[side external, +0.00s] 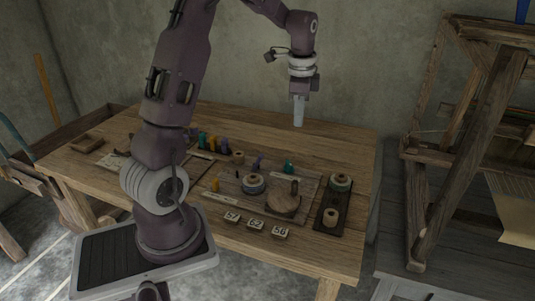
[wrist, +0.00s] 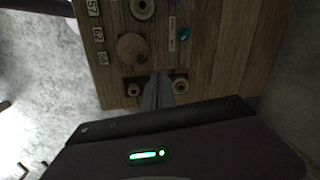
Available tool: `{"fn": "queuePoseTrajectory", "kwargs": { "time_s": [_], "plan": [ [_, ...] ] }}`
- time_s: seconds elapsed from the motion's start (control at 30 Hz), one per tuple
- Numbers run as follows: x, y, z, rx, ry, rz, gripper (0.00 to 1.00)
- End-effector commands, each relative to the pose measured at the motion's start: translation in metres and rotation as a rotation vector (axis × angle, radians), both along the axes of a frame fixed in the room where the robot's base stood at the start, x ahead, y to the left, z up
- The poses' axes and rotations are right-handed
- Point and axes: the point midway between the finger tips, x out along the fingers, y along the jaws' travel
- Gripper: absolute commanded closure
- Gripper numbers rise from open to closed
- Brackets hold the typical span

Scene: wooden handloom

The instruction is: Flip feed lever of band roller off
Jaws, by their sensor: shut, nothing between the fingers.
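My gripper (side external: 298,122) hangs in the air above the back right part of the table, fingers pointing down, shut and empty. In the wrist view the closed fingers (wrist: 158,84) overlap a dark plate. That dark plate (side external: 326,232) lies at the table's right end, with a banded spool (side external: 340,181) at its back and a small wooden piece (side external: 330,217) in front. Left of it, a board carries a banded reel (side external: 253,183) and a wooden disc (side external: 281,206) with an upright peg. I cannot tell which part is the band roller's feed lever.
Number tags (side external: 255,223) line the table's front edge. A green spool (side external: 289,168) and several coloured spools stand farther back. A wooden loom frame (side external: 435,190) rises to the right. The table's back right corner (side external: 345,140) is clear.

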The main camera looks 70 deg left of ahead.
Motion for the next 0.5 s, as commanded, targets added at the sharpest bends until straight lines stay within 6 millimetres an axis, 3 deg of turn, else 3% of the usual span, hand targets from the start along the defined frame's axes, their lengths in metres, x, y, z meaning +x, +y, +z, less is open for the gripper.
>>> {"fn": "queuePoseTrajectory", "kwargs": {
  "time_s": [0.03, 0.1, 0.2, 0.33, 0.5],
  "plan": [
    [0.004, 0.026, -0.025, -0.010, 0.040, -0.032, 1.00],
    [0.006, 0.056, -0.056, -0.021, 0.082, -0.088, 1.00],
    [0.004, 0.085, -0.089, -0.036, 0.122, -0.151, 1.00],
    [0.000, 0.102, -0.111, -0.048, 0.145, -0.193, 1.00],
    [0.000, 0.104, -0.114, -0.050, 0.148, -0.202, 1.00]
  ]
}}
